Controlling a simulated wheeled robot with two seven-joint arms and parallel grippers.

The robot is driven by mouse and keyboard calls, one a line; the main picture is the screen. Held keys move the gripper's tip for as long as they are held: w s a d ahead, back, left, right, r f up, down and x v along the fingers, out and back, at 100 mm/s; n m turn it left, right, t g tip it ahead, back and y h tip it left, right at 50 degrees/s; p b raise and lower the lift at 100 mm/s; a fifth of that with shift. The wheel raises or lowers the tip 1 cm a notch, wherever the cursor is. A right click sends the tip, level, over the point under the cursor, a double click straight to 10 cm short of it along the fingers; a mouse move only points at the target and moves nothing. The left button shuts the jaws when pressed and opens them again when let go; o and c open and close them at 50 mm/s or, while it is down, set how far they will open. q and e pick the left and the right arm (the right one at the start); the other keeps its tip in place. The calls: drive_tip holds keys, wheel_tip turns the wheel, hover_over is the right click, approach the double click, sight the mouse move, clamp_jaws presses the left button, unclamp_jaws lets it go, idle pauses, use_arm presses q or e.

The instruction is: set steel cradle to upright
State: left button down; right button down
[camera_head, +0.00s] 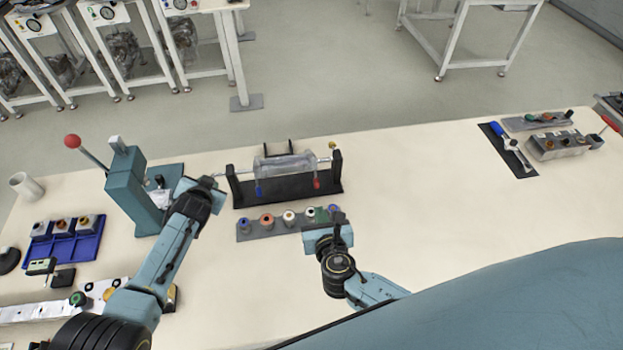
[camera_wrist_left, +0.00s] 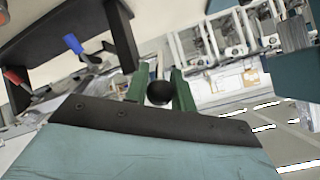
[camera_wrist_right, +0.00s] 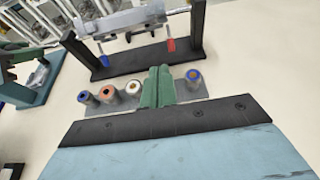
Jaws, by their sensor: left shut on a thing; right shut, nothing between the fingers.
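The steel cradle (camera_head: 285,165) hangs on a shaft between the two uprights of a black stand (camera_head: 287,196). A blue-tipped clamp (camera_head: 259,190) and a red-tipped clamp (camera_head: 317,184) point down from it. The cradle also shows at the top of the right wrist view (camera_wrist_right: 132,21). My left gripper (camera_head: 214,182) is at the shaft's left end, outside the left upright. In the left wrist view its green fingers are shut on a round black knob (camera_wrist_left: 159,93). My right gripper (camera_wrist_right: 158,86) is shut and empty, in front of the stand and above the plug rack.
A grey rack (camera_head: 277,229) with several colour-topped plugs lies in front of the stand. A teal press (camera_head: 130,190) with a red-ball lever stands left, near my left arm. A blue tray (camera_head: 67,238) is at far left. Tools lie at far right. The table's right middle is clear.

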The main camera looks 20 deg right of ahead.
sight(309, 169)
drive_tip(key=w+d, duration=0.2)
drive_tip(key=w, duration=0.9)
drive_tip(key=shift+w+f, duration=0.15)
drive_tip(key=shift+w, duration=0.05)
drive_tip(key=shift+d, duration=0.1)
drive_tip(key=shift+w+r, duration=0.5)
drive_tip(key=shift+r, duration=0.35)
use_arm(q)
drive_tip(key=c, duration=1.3)
unclamp_jaws()
use_arm(e)
drive_tip(key=shift+d, duration=0.1)
use_arm(q)
drive_tip(key=shift+o, duration=0.6)
drive_tip(key=shift+f, duration=0.1)
use_arm(e)
drive_tip(key=shift+s+f, duration=0.1)
drive_tip(key=shift+f, duration=0.05)
